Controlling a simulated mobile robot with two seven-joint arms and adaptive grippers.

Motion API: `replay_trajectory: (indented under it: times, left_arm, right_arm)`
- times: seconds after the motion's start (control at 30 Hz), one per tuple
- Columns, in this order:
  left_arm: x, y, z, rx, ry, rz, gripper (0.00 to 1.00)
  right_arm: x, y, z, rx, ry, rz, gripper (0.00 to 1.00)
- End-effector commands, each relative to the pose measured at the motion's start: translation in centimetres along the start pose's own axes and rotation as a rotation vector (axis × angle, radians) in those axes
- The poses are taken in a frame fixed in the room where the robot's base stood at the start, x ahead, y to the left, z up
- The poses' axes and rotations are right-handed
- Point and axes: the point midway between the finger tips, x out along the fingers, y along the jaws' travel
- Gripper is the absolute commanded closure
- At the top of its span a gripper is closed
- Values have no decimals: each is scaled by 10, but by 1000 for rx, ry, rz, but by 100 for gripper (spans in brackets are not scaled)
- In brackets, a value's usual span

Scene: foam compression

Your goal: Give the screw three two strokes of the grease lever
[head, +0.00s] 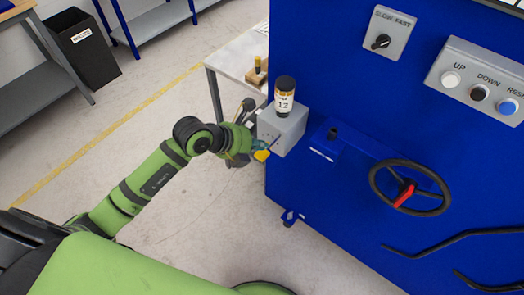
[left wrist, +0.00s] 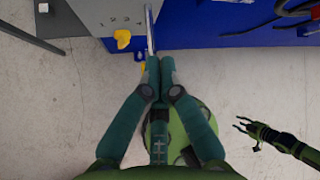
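The grey greasing box (head: 290,130) is fixed to the blue machine's left edge, with a dark-capped cartridge (head: 284,97) labelled 12 upright on top. In the left wrist view its face carries a yellow pointer knob (left wrist: 122,38) and a row of small marks. A thin grey lever (left wrist: 150,30) runs from the box down to my left fingertips. My left gripper (left wrist: 160,64) has its fingers close together at the lever's end; a bit of yellow shows beside the left finger. I cannot tell whether the lever is between them. My right gripper (left wrist: 243,126) hangs apart, fingers spread and empty.
The blue machine (head: 310,190) carries a black handwheel (head: 410,188) with a red part, a slow/fast switch (head: 382,41) and push buttons. A pale table (head: 236,58) stands behind the box. A black bin (head: 82,48) is far left.

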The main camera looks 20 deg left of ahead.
Motion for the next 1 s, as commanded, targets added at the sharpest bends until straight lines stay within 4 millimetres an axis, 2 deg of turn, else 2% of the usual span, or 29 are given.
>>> replay_trajectory:
  times: [0.43,1.0]
  left_arm:
    - [-33,-24,24,0,-2,0,100]
    - [-33,-24,24,0,-1,0,100]
  right_arm:
    - [-41,1,-4,0,0,0,60]
    - [-40,1,-4,0,0,1,60]
